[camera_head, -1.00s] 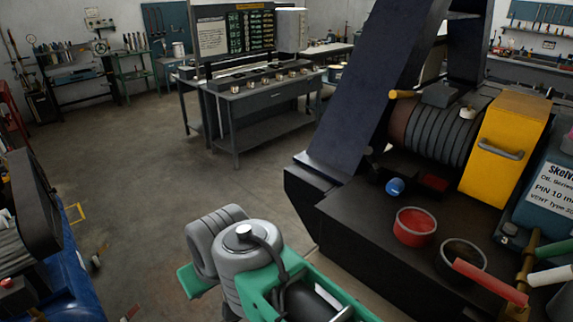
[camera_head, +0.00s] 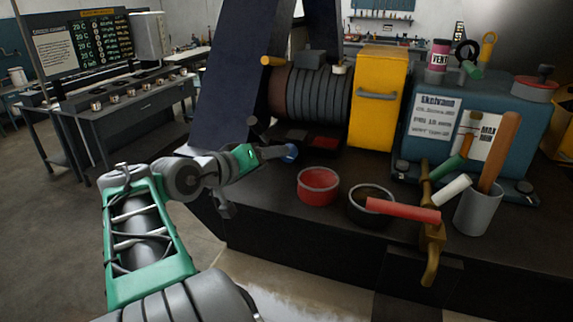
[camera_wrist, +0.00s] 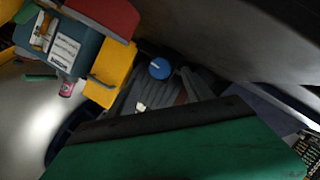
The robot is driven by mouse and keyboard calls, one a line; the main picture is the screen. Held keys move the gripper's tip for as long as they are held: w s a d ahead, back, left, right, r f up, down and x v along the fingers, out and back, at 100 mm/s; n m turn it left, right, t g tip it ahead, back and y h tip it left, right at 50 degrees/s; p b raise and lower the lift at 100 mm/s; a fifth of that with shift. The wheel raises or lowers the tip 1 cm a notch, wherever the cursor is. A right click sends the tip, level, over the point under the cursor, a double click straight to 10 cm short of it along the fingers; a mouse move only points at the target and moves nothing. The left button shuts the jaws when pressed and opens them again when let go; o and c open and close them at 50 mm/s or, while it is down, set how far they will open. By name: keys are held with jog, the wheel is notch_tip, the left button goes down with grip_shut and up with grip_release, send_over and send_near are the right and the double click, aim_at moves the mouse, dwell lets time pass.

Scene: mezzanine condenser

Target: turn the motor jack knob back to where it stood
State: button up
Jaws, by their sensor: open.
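The motor jack knob is a round blue knob (camera_head: 289,153) low at the front of the machine, left of the red bowl. In the wrist view the blue knob (camera_wrist: 160,68) shows upper centre with a pale line across its face. In the head view my arm reaches toward it, and one grey link ends at or in front of its left side.
A red bowl (camera_head: 318,187) and a dark bowl (camera_head: 371,205) stand right of the knob. A ribbed motor (camera_head: 310,95), a yellow box (camera_head: 378,100) and a slanted dark guard (camera_head: 235,80) stand behind. A red-handled tool (camera_head: 403,210) lies across the dark bowl.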

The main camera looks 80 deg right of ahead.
aim_at(287, 162)
jog(key=p+x, duration=0.1)
jog(key=x, duration=0.6)
jog(key=shift+s+d+p, duration=0.1)
jog(key=shift+p, duration=0.25)
jog(key=shift+c, duration=0.5)
grip_shut()
